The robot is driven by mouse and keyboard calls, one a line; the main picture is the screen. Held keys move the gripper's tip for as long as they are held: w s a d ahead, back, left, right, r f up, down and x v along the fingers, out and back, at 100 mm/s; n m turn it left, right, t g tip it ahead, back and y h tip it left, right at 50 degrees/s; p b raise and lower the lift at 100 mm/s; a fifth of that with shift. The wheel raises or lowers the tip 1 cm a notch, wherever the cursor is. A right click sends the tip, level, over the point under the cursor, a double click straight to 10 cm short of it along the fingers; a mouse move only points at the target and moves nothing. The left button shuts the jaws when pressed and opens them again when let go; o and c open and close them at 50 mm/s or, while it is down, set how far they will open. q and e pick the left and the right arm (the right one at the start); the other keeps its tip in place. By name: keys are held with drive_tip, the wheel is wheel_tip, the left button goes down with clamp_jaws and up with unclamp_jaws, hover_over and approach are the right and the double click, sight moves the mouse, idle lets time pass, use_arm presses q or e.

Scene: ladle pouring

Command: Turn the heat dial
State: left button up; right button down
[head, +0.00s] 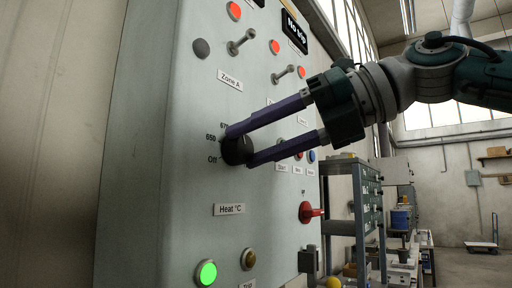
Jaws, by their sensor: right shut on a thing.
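The heat dial (236,151) is a round black knob on the pale grey-green control panel (150,130). Marks reading Off, 650 and 67-something stand around its left side, and a "Heat °C" label (229,210) sits below it. My right gripper (240,146) reaches in from the right with its two purple fingers on either side of the dial, shut on it. The fingers cover part of the dial and its upper and right marks, so I cannot read its setting. My left gripper is not in view.
A green-lit button (206,273) and a brass-coloured knob (248,259) are low on the panel. Toggle switches (241,42) and red lamps (234,11) are above. Shelving (362,200) stands beyond the panel.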

idle(0.4)
drive_tip(key=shift+c, duration=1.8)
unclamp_jaws()
drive_tip(key=v, duration=1)
drive_tip(key=shift+a+r, duration=0.1)
